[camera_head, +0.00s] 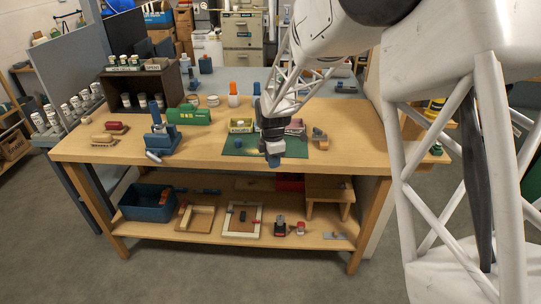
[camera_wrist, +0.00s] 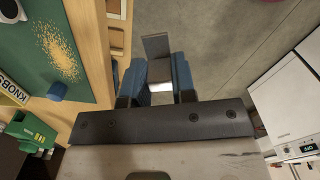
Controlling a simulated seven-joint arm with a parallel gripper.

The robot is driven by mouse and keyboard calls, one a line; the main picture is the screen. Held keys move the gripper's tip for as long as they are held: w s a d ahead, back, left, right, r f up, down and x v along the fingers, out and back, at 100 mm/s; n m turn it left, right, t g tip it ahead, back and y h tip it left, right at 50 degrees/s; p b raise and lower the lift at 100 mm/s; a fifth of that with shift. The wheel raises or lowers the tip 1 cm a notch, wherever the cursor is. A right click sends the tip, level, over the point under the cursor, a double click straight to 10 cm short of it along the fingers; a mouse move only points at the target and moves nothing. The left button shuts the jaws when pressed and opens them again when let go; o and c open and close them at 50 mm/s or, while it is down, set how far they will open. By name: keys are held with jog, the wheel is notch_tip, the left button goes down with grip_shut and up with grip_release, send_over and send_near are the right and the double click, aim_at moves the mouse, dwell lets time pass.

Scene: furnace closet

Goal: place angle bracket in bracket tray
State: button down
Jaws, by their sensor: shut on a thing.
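My gripper (camera_head: 272,158) hangs at the front edge of the workbench, in front of the green mat. In the wrist view my gripper (camera_wrist: 158,80) has its blue fingers shut on a grey metal angle bracket (camera_wrist: 156,46), which sticks out past the fingertips over the floor. The bracket cannot be made out in the head view. A pinkish tray (camera_head: 297,127) stands at the back right of the mat, partly hidden by my gripper. Its label cannot be read, so I cannot tell whether it is the bracket tray.
A yellow tray (camera_head: 240,126) stands beside it; the wrist view shows a yellow KNOBS label (camera_wrist: 12,94). A blue knob (camera_wrist: 57,91) and tan grains (camera_wrist: 60,52) lie on the green mat (camera_head: 232,149). A blue vise (camera_head: 161,138) and a green box (camera_head: 189,117) stand left.

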jog(key=shift+s+d, duration=0.1)
jog(key=shift+s, duration=0.25)
jog(key=shift+w, duration=0.15)
dwell(0.5)
jog(key=w+m, duration=0.1)
jog(key=w, duration=0.4)
jog(key=w+a+m, duration=0.1)
jog(key=w+m, duration=0.1)
jog(key=w, duration=0.4)
jog(key=w+m, duration=0.1)
jog(key=w, duration=0.5)
jog(key=shift+a+r+m, duration=0.15)
jog(key=shift+r+m, duration=0.2)
jog(key=shift+m, duration=0.05)
jog(key=shift+w+a+f, duration=0.25)
jog(key=shift+w+a, duration=0.45)
jog(key=shift+w, duration=1.85)
jog(key=shift+w+a+f, duration=0.2)
jog(key=shift+w+a, duration=0.45)
jog(key=shift+w, duration=1.9)
jog(key=shift+w+a+f, duration=0.25)
jog(key=shift+w+a, duration=0.45)
jog(key=shift+w, duration=1.85)
